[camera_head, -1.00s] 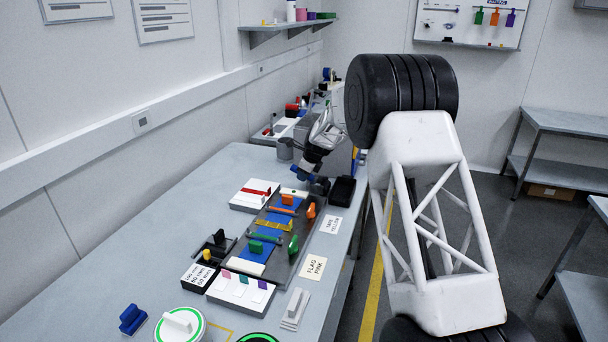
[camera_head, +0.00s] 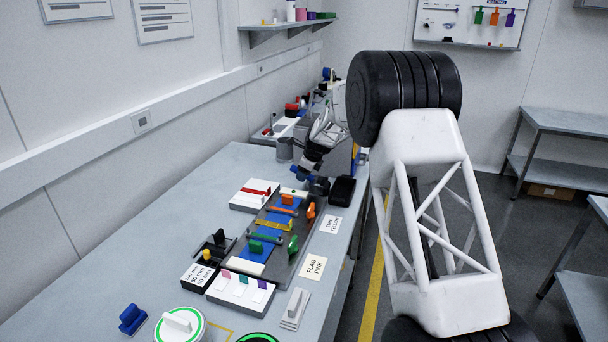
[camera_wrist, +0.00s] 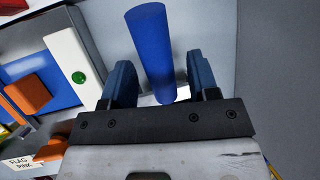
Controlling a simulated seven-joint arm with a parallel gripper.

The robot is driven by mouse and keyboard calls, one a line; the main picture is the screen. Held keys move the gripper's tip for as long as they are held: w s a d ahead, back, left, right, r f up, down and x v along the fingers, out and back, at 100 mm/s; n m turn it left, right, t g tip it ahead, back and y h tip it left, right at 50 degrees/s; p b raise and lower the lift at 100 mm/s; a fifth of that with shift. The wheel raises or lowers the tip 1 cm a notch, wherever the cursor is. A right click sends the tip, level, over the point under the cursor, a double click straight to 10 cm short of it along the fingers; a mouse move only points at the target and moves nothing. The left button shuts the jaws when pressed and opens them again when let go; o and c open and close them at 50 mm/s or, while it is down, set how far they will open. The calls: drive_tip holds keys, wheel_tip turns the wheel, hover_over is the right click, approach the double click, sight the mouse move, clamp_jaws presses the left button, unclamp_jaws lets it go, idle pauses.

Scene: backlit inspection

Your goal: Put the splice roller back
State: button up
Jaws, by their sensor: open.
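A plain blue cylinder (camera_wrist: 155,50), which I take to be the splice roller, shows in the wrist view. It lies lengthwise between the two blue fingers of my gripper (camera_wrist: 160,88), with a gap on each side, so the gripper is open around or above it. I cannot tell its exact height relative to the fingertips. In the head view my gripper (camera_head: 308,178) is at the far end of the bench, beside a black tray (camera_head: 342,190). The roller is not clear there. No empty place for it can be made out.
A dark board (camera_head: 287,262) with blue strips and coloured clips lies just nearer than my gripper. A white block with a red bar (camera_head: 254,189) is to its left. A grey cup (camera_head: 284,150) stands behind.

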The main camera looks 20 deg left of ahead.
sight(313, 182)
drive_tip(key=v, duration=1.1)
idle(0.6)
drive_tip(key=shift+r, duration=0.1)
drive_tip(key=s+d+r+n+h, duration=0.1)
drive_tip(key=s+d+r+n, duration=0.2)
drive_tip(key=s+d+r, duration=0.5)
drive_tip(key=s+d+r+n, duration=0.3)
drive_tip(key=s+d, duration=0.7)
drive_tip(key=d, duration=0.2)
drive_tip(key=s+d+r+n+h, duration=0.1)
drive_tip(key=s+d+r+n, duration=0.2)
drive_tip(key=s+d+r, duration=0.6)
drive_tip(key=s+d+f+n+h, duration=0.1)
drive_tip(key=s+d+f+n, duration=0.2)
drive_tip(key=s, duration=0.9)
drive_tip(key=s+d+f+n+h, duration=0.1)
drive_tip(key=s+d+f+n, duration=0.2)
drive_tip(key=s+d, duration=0.7)
drive_tip(key=s+d+f+n, duration=0.3)
drive_tip(key=s+d, duration=0.4)
drive_tip(key=s, duration=0.8)
drive_tip(key=shift+s+f+t+h, duration=0.2)
drive_tip(key=shift+f+t+h, duration=0.15)
drive_tip(key=shift+f, duration=0.4)
